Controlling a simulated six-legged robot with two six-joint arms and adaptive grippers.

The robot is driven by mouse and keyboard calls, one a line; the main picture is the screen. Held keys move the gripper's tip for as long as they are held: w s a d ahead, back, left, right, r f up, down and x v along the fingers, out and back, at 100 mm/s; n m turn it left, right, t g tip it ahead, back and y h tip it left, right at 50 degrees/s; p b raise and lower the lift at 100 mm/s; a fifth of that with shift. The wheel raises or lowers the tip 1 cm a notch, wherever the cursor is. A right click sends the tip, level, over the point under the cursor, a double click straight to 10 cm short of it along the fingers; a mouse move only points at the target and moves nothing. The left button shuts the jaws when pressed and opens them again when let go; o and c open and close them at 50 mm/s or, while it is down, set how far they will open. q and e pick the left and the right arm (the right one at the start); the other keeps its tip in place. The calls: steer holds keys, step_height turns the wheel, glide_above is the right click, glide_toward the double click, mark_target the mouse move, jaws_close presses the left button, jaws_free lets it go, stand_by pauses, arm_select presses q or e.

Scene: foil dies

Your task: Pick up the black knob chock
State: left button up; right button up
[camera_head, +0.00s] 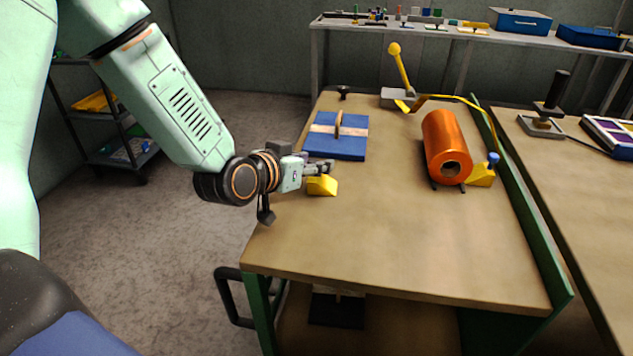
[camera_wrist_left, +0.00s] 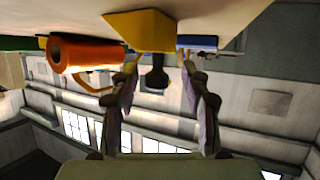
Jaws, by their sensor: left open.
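The black knob chock is a yellow wedge block (camera_head: 322,187) on the wooden table near its left edge. In the left wrist view, which is upside down, the yellow block (camera_wrist_left: 140,28) is at the top and its black knob (camera_wrist_left: 156,78) points between the fingers. My left gripper (camera_head: 326,167) reaches in from the left, just above and behind the block. Its fingers (camera_wrist_left: 158,72) are open, one on each side of the knob, with gaps visible. The knob is mostly hidden by the fingers in the head view. My right gripper is not seen.
An orange foil roll (camera_head: 443,140) lies to the right, beside a second yellow chock with a blue knob (camera_head: 493,158). A blue board (camera_head: 350,148) with a wooden handle lies behind the gripper. A yellow-handled lever (camera_head: 398,68) stands at the back. The table's front is clear.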

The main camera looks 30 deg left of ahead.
arm_select(q)
steer(key=shift+d, duration=0.3)
steer(key=c, duration=0.4)
steer(key=shift+a, duration=0.25)
steer(key=c, duration=0.4)
steer(key=shift+d, duration=0.15)
jaws_close()
steer(key=shift+w+r, duration=0.1)
steer(key=shift+r, duration=0.05)
